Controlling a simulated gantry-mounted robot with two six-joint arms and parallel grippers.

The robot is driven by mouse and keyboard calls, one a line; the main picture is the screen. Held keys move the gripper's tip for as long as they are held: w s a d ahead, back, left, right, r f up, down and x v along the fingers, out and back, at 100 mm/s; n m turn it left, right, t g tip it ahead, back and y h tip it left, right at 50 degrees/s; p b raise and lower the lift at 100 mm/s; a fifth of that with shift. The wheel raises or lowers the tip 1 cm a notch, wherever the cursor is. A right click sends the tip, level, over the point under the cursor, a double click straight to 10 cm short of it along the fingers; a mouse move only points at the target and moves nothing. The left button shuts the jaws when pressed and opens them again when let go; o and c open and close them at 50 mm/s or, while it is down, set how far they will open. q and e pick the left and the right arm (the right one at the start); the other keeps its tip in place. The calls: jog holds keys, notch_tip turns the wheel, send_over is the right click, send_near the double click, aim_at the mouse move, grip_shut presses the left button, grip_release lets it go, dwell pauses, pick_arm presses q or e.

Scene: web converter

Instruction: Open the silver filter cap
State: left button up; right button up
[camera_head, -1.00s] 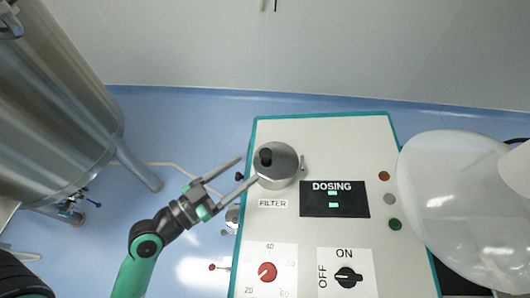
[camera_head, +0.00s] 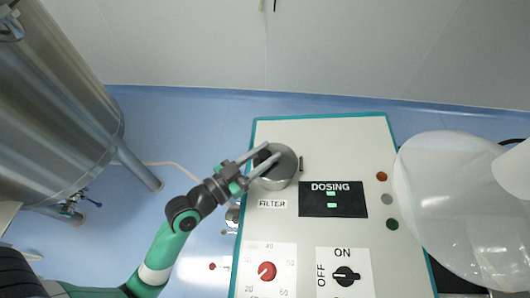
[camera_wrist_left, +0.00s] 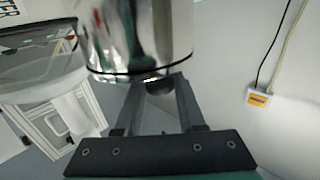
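The silver filter cap (camera_head: 280,170) is a round metal lid at the upper left of the machine's top panel, above the FILTER label (camera_head: 272,204). A black knob (camera_head: 263,156) stands on it. My left gripper (camera_head: 270,153) reaches in from the left with one finger on each side of the knob. The fingers look closed against it. In the left wrist view the shiny cap (camera_wrist_left: 150,35) fills the upper middle, and the dark knob (camera_wrist_left: 160,87) sits between the fingertips. The cap looks seated on the panel. My right gripper is not in view.
The panel carries a black DOSING display (camera_head: 333,199), a red dial (camera_head: 266,271), an ON/OFF switch (camera_head: 345,276) and small round buttons (camera_head: 387,199). A large white rounded object (camera_head: 455,205) overhangs the right side. A steel tank (camera_head: 55,100) stands at the left.

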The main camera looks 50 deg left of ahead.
pick_arm(q)
grip_shut()
jog(key=shift+r, duration=0.1)
dwell(0.9)
